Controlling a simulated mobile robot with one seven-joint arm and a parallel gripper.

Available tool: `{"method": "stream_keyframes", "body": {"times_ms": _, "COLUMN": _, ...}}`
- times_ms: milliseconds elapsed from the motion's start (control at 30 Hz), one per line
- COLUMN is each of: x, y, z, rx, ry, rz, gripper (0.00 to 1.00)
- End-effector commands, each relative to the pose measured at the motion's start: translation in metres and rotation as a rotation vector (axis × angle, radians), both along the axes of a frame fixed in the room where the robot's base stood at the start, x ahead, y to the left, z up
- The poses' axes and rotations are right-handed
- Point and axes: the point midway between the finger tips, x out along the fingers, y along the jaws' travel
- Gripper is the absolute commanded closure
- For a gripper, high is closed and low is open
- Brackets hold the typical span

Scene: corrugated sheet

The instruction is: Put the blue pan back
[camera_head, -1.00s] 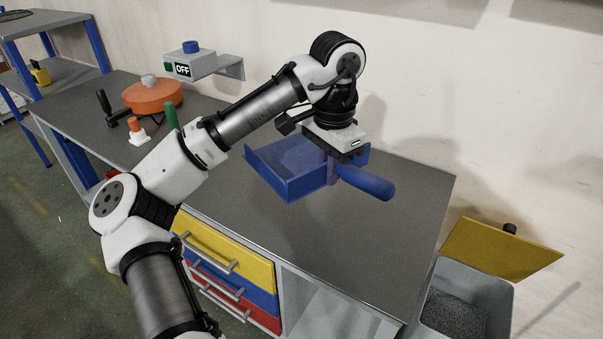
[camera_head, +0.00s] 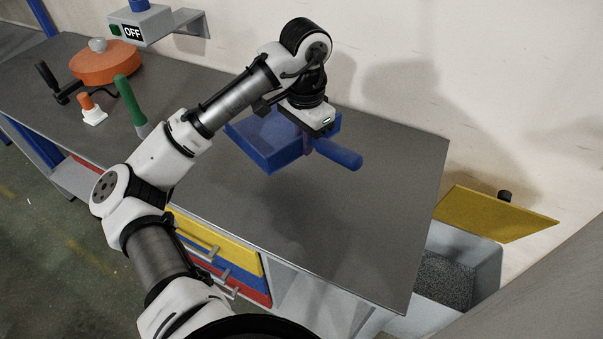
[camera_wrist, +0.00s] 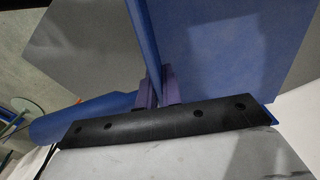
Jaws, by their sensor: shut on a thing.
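The blue pan (camera_head: 262,143) is a shallow square-sided pan with a thick round handle (camera_head: 338,154) pointing right. My gripper (camera_head: 308,140) is above it, its fingers shut on the pan near where the handle joins. In the head view the pan appears above the grey bench top; whether it touches the bench is hard to tell. In the wrist view, the purple fingers (camera_wrist: 157,92) pinch an upright blue wall of the pan (camera_wrist: 232,50), and the handle (camera_wrist: 75,118) lies to the left. Part of the pan is hidden behind my arm.
The grey bench top (camera_head: 370,215) is clear around the pan. At left stand an orange round item (camera_head: 105,64), a green-handled tool (camera_head: 130,100), a small orange-and-white item (camera_head: 91,110) and an OFF switch box (camera_head: 142,24). A grey bin (camera_head: 462,262) with a raised yellow lid (camera_head: 492,214) is at right.

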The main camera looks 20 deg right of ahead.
Motion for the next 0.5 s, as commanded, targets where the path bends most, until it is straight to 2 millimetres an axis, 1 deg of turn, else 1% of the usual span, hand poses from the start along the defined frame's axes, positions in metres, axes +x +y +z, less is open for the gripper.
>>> {"method": "stream_keyframes", "body": {"times_ms": 33, "x": -0.001, "y": 0.000, "z": -0.014, "rx": -0.002, "ry": 0.007, "rz": -0.001, "gripper": 1.00}}
{"method": "stream_keyframes", "body": {"times_ms": 100, "x": -0.001, "y": 0.000, "z": -0.032, "rx": -0.003, "ry": 0.006, "rz": -0.001, "gripper": 1.00}}
{"method": "stream_keyframes", "body": {"times_ms": 200, "x": -0.001, "y": 0.000, "z": -0.053, "rx": -0.001, "ry": 0.005, "rz": 0.001, "gripper": 1.00}}
{"method": "stream_keyframes", "body": {"times_ms": 300, "x": 0.000, "y": 0.000, "z": -0.067, "rx": -0.001, "ry": 0.002, "rz": 0.001, "gripper": 1.00}}
{"method": "stream_keyframes", "body": {"times_ms": 500, "x": 0.000, "y": 0.000, "z": -0.084, "rx": 0.001, "ry": 0.001, "rz": 0.001, "gripper": 1.00}}
